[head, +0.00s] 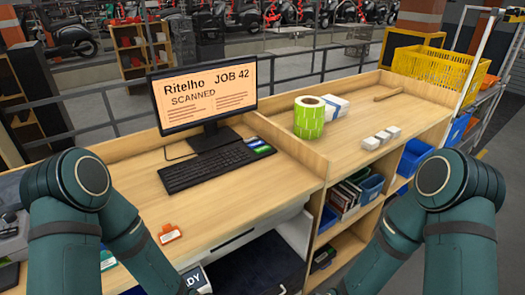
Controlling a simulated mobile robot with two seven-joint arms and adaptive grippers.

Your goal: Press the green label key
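A small pad with coloured keys (260,147) lies at the right end of the black keyboard (215,166) on the wooden desk. Green and blue patches show on it, but the key markings are too small to read. The monitor (203,97) behind the keyboard reads "Ritelho JOB 42 SCANNED" on an orange screen. A roll of green labels (309,120) stands upright on the counter to the right.
An orange-and-white tag (170,234) lies near the desk's front left. Small pale blocks (381,137) and a yellow crate (440,72) are at the right.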

